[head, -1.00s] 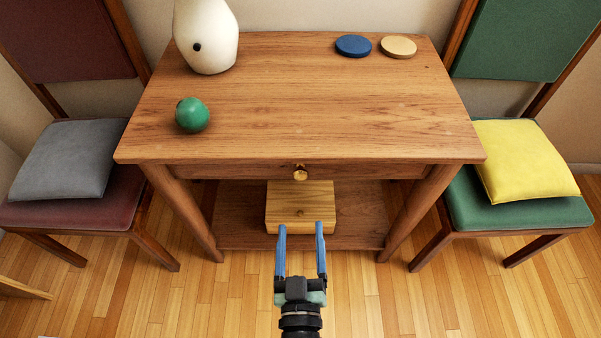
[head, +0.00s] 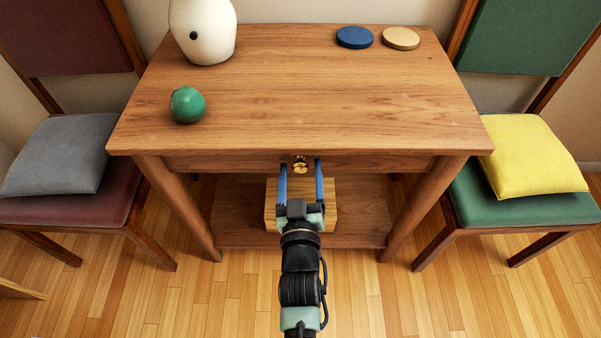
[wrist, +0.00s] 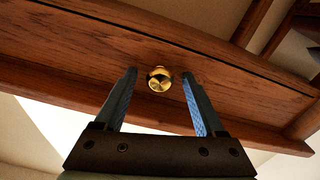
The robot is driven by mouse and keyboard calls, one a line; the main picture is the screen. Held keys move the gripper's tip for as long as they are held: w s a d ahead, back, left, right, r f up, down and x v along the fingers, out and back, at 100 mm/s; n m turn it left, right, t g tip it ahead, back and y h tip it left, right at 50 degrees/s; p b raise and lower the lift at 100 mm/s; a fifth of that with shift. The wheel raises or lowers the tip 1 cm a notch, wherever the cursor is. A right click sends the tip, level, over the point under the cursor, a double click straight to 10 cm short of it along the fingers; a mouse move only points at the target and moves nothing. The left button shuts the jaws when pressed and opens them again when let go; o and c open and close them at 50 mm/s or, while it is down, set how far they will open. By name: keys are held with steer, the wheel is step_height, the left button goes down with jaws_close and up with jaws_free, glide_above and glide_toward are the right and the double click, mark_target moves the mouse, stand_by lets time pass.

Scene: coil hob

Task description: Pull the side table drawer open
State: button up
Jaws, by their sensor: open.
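The wooden side table (head: 300,95) stands ahead, with a shut drawer (head: 235,162) under its top. The drawer front also fills much of the wrist view (wrist: 85,62). A round brass knob (head: 300,166) sits at the middle of the drawer front. My gripper (head: 301,166) is open, with its two blue-padded fingers pointing at the drawer. In the wrist view, the knob (wrist: 159,79) lies between the fingertips, with a gap on each side. Nothing is held. I cannot tell exactly how deep the knob sits between the fingers.
A green ball (head: 187,104), a cream vase (head: 203,30), a blue disc (head: 354,37) and a tan disc (head: 401,38) rest on the tabletop. A wooden box (head: 328,205) is on the lower shelf. Chairs with a grey cushion (head: 60,155) and yellow cushion (head: 530,155) flank the table.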

jaws_close()
stand_by(0.4)
stand_by(1.0)
